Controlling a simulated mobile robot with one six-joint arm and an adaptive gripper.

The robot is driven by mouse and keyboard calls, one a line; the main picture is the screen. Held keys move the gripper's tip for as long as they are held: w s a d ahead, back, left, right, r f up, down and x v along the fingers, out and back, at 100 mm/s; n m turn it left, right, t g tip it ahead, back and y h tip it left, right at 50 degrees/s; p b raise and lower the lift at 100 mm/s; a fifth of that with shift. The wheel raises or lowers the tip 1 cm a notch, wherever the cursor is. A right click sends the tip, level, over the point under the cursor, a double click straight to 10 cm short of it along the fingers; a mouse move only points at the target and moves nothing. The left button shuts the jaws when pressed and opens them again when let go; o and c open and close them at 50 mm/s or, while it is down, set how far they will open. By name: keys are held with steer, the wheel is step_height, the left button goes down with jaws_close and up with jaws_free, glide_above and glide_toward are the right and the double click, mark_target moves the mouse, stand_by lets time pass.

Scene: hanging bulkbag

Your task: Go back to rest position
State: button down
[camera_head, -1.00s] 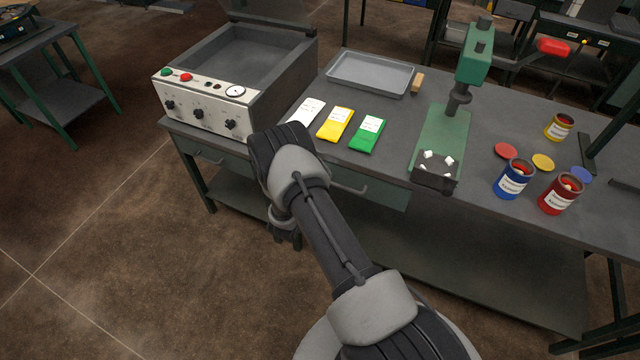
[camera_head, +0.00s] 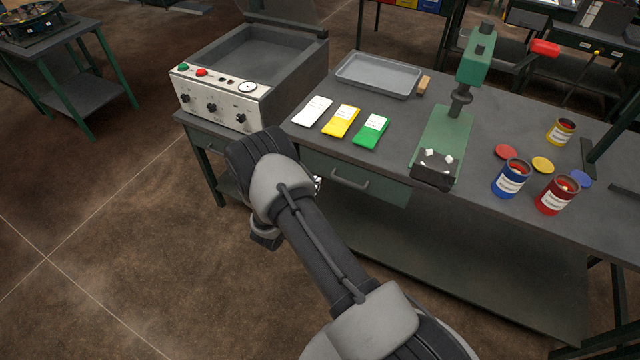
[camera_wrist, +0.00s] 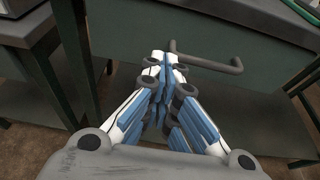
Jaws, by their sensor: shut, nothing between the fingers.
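My gripper (camera_wrist: 160,85) is shut and empty in the wrist view. Its blue-padded fingers meet in front of the bench's drawer front, just below and left of the drawer handle (camera_wrist: 207,62); I cannot tell whether they touch it. In the head view my arm is bent in front of the bench's left part. The gripper there is mostly hidden behind my wrist, with only a small piece showing beside the drawer.
The workbench (camera_head: 310,150) holds white, yellow (camera_head: 342,121) and green (camera_head: 371,131) packets, a grey tray (camera_head: 378,75), a green press (camera_head: 447,130) and several cans. A box with knobs (camera_head: 222,98) stands at left. The floor at left is clear.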

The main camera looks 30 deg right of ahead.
steer(key=s+d+r+m+g+h, duration=0.1)
steer(key=s+d+r+m+g, duration=0.15)
steer(key=r, duration=0.55)
steer(key=s+d+r+m+g, duration=0.1)
steer(key=r+m+g, duration=0.1)
steer(key=r+m, duration=0.35)
steer(key=s+r+m+g+y, duration=0.25)
steer(key=s+r+m, duration=0.35)
steer(key=s+r, duration=0.7)
steer(key=s+a+r+m+t+y, duration=0.1)
steer(key=s+a+r+m+y, duration=0.4)
steer(key=s+a, duration=0.4)
steer(key=s+a+r+m+t+y, duration=0.2)
steer(key=s+a+r+m+y, duration=0.3)
steer(key=s+a, duration=0.4)
steer(key=shift+s+a+r+m, duration=0.2)
steer(key=shift+r+m, duration=0.05)
steer(key=shift+m, duration=0.25)
steer(key=shift+y, duration=0.25)
